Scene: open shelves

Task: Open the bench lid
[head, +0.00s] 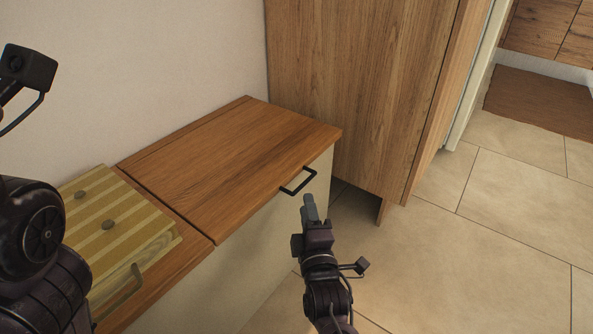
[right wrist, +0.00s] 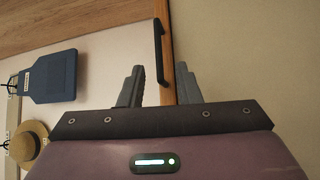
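The bench has a closed brown wooden lid (head: 230,165) with a black bar handle (head: 299,188) on its front edge. My right gripper (head: 309,204) is just below and in front of the handle, and a small gap seems to separate its tips from it. In the right wrist view the two grey fingers (right wrist: 158,85) are spread apart and empty. The handle (right wrist: 159,50) shows ahead, in line with the space between them, with the lid's brown edge (right wrist: 167,88) behind. My left arm is at the left edge of the head view; its fingers are not visible.
A tall wooden cabinet (head: 355,80) stands to the right of the bench. Tiled floor (head: 480,260) is open at right. A blue board-like item (right wrist: 47,78) and a straw hat (right wrist: 30,143) hang on the wall.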

